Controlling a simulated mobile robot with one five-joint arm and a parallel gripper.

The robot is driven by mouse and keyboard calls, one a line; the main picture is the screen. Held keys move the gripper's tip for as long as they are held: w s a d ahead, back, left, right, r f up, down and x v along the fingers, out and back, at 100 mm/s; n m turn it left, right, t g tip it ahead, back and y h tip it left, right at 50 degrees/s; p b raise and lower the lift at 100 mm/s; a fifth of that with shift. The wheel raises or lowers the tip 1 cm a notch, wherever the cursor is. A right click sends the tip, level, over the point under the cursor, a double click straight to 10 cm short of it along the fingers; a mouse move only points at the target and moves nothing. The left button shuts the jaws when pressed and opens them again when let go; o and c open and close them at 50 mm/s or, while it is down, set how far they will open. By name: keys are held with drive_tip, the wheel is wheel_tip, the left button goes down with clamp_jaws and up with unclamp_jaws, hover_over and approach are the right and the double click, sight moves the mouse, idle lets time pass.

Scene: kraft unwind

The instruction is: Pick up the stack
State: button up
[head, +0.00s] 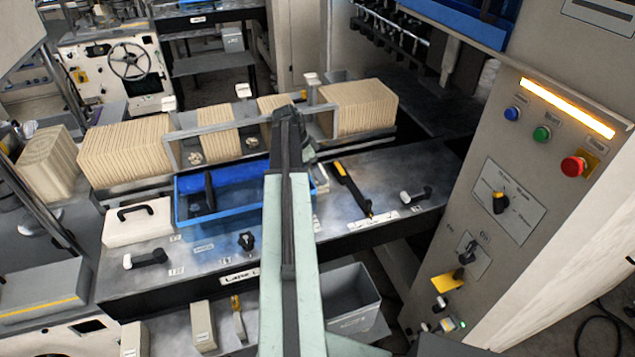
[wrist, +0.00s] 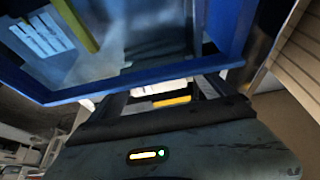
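Tan kraft pieces stand on edge in a row across the machine in the head view. There is a long left stack (head: 125,152), a short middle stack (head: 218,128), another short stack (head: 272,104) partly behind my arm, and a right stack (head: 358,107). Grey frames divide the row. Which one the task means is not clear. My gripper (head: 290,135) is over the front of the row near the middle, partly hidden by my arm. In the wrist view my gripper (wrist: 165,92) has two dark fingers apart with no stack between them.
A blue tray (head: 245,210) holding a blue item lies in front of the row; its rim also shows close in the wrist view (wrist: 110,88). A yellow-and-black tool (head: 350,188), knobs and a white block (head: 137,222) sit on the metal deck. A control cabinet (head: 520,170) stands right.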

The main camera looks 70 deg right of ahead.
drive_tip(key=c, duration=0.9)
drive_tip(key=shift+r, duration=0.1)
